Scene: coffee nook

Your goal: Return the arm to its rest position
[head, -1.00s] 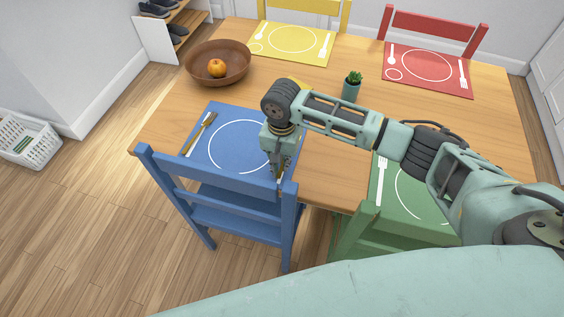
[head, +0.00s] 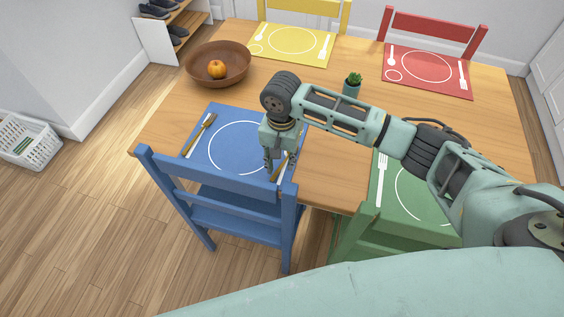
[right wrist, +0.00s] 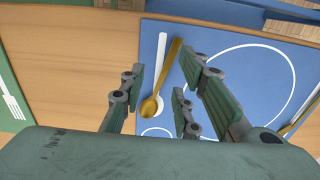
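My right gripper (head: 279,160) hangs over the right side of the blue placemat (head: 203,150). In the right wrist view its fingers (right wrist: 163,84) are spread apart with nothing held between them. A gold spoon (right wrist: 163,82) lies on the blue placemat, over the white printed spoon outline and slightly askew to it. In the head view the spoon (head: 279,168) is partly hidden by the fingers. A gold fork (head: 200,134) lies at the placemat's left side. My left gripper is not in view.
A blue chair (head: 222,200) stands close in front of the placemat. A green chair (head: 395,240) is to the right. A small potted plant (head: 352,85) stands behind my right forearm.

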